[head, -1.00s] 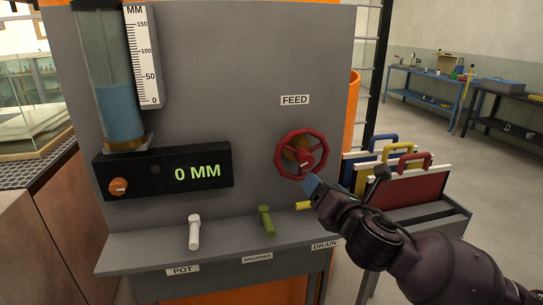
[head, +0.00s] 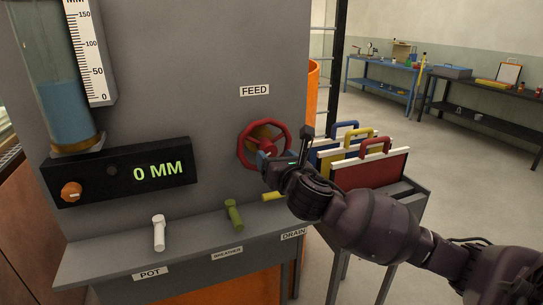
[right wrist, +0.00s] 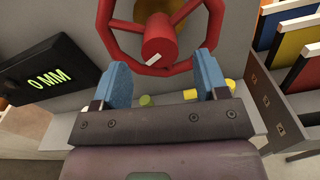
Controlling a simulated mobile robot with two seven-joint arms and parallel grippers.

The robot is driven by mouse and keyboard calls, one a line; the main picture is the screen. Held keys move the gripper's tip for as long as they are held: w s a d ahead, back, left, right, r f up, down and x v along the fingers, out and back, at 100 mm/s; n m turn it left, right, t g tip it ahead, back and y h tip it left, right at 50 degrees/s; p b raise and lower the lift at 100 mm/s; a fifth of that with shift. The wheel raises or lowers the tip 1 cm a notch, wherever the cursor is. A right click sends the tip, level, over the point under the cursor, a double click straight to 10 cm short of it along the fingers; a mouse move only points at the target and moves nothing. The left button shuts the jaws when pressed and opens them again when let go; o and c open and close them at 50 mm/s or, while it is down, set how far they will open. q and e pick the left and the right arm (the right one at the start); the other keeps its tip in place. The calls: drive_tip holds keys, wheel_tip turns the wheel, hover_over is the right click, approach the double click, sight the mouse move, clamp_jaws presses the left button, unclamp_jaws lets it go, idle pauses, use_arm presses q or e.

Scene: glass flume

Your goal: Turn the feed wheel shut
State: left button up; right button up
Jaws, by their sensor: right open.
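The red feed wheel (head: 264,146) is mounted on the grey panel under the FEED label (head: 255,90). My right gripper (head: 268,160) is at the wheel's lower right and hides part of its rim in the head view. In the right wrist view the blue fingers of my right gripper (right wrist: 162,78) are open. The wheel's red hub (right wrist: 158,36) with a white mark lies just beyond and between the fingertips, and the rim (right wrist: 112,42) curves around it. I cannot tell whether a finger touches the wheel. My left gripper is not in view.
The display (head: 120,174) reads 0 MM, beside a blue-filled tube (head: 65,100). White (head: 158,232), green (head: 233,214) and partly hidden yellow (head: 272,196) handles stand along the ledge below. Boards with coloured handles (head: 368,165) stand in a rack at the right.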

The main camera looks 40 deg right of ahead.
sight(267, 148)
drive_tip(key=shift+x, duration=1.35)
